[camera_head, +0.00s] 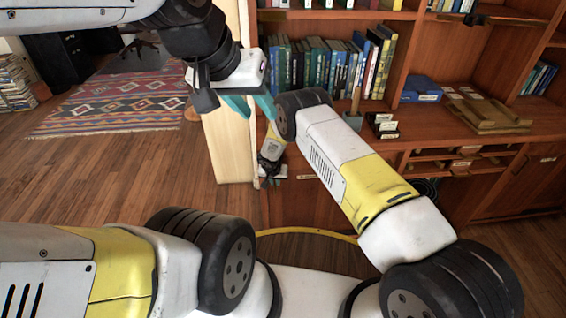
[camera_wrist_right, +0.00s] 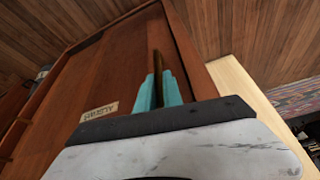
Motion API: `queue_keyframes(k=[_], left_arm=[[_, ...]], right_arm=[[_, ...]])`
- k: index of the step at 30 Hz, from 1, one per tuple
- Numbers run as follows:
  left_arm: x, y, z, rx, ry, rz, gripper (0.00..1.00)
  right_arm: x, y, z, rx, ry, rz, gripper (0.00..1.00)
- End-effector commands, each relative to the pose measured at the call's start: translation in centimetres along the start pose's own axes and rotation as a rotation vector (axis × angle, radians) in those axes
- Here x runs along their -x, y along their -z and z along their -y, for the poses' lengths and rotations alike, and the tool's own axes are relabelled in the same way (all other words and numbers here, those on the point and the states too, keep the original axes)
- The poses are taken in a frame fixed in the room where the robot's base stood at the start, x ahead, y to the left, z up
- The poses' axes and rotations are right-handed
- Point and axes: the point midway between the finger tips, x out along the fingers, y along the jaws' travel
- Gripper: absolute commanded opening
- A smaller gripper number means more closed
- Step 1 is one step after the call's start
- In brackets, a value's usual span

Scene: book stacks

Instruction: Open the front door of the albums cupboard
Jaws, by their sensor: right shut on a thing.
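The albums cupboard door (camera_wrist_right: 95,70) is a reddish-brown wooden panel with a paper label reading ALBUMS (camera_wrist_right: 100,111) in the right wrist view. A thin dark upright handle (camera_wrist_right: 158,62) stands near its edge. My right gripper (camera_wrist_right: 160,88) has its teal fingers closed around this handle. In the head view, my right gripper (camera_head: 272,178) is low at the cupboard front (camera_head: 315,205), partly hidden by my own arm. I cannot tell whether the door stands ajar. My left gripper (camera_head: 252,105) is higher, its teal fingers apart and empty, in front of the pale side panel.
A pale wooden panel (camera_head: 230,145) borders the cupboard on the left. Above are shelved books (camera_head: 310,65), a blue box (camera_head: 420,88) and wooden trays (camera_head: 485,110) on the counter. Open wooden floor (camera_head: 120,170) and a patterned rug (camera_head: 115,105) lie to the left.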

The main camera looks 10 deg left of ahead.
Motion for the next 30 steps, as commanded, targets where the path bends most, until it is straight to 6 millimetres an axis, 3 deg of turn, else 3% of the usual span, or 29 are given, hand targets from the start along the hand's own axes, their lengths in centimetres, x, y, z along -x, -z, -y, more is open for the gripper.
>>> queue_keyframes(k=[23,30], left_arm=[[0.0,0.0,0.0,0.0,0.0,0.0,0.36],[0.0,0.0,0.0,0.0,0.0,0.0,0.36]], right_arm=[[0.0,0.0,-0.1,-0.002,0.0,0.001,0.0],[-0.3,0.5,-3.4,-0.007,-0.005,0.003,0.0]])
